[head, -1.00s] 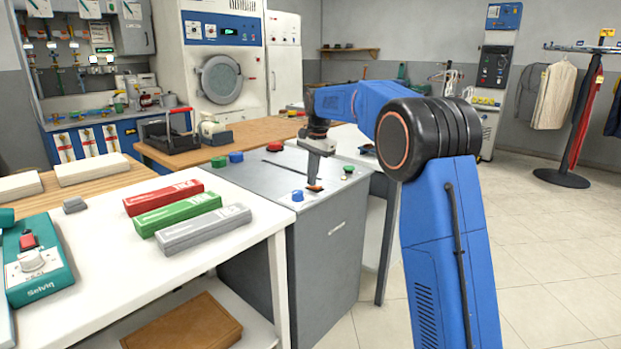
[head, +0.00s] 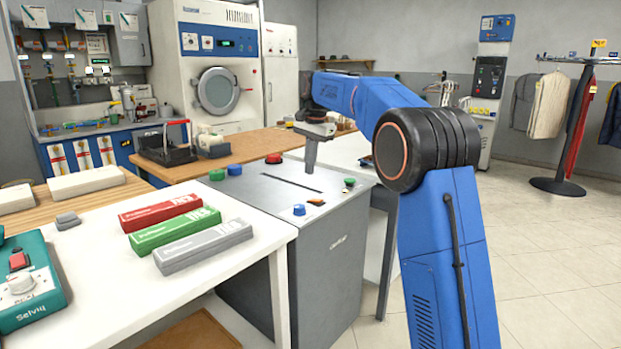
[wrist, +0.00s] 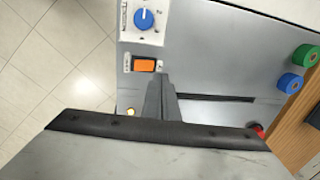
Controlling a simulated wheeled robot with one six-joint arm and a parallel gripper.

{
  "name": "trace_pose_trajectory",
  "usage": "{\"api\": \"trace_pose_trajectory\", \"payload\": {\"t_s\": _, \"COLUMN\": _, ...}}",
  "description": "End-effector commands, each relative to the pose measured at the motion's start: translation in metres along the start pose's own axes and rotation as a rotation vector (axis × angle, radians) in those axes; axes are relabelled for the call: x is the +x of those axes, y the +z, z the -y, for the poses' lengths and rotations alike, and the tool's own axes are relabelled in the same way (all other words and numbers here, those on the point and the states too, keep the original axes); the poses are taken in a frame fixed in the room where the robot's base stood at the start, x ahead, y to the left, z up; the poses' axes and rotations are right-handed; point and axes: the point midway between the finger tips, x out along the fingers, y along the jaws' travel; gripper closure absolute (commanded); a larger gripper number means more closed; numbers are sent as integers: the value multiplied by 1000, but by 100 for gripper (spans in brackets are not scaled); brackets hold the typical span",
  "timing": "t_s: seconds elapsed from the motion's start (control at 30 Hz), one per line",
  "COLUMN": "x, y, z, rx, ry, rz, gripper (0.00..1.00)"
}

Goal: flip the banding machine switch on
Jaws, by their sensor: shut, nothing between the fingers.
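The banding machine (head: 335,245) is a grey cabinet with a slot in its top. Its orange rocker switch (head: 316,202) sits near the front edge, beside a blue knob (head: 299,210). In the wrist view the switch (wrist: 144,65) is bright orange, in a small labelled plate next to the blue knob (wrist: 144,19). I cannot tell which way the rocker is tipped. My gripper (head: 310,170) points down above the machine top, shut and empty. In the wrist view its fingertips (wrist: 160,78) appear just beside the switch, apart from it.
Red (head: 273,158), green (head: 216,174) and blue (head: 235,169) round parts stand at the machine's far left edge. The white table (head: 110,270) on the left holds red, green and grey boxes. Open floor lies to the right.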

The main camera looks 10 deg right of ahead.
Motion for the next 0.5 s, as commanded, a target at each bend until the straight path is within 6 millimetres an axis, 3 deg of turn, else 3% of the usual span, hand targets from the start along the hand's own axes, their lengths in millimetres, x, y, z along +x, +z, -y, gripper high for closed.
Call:
{"api": "trace_pose_trajectory", "payload": {"t_s": 0.2, "x": -32, "y": 0, "z": 11, "rx": 0, "ry": -1, "rz": -1, "gripper": 100}}
{"api": "trace_pose_trajectory", "payload": {"t_s": 0.5, "x": -49, "y": 0, "z": 17, "rx": 1, "ry": 0, "rz": 0, "gripper": 100}}
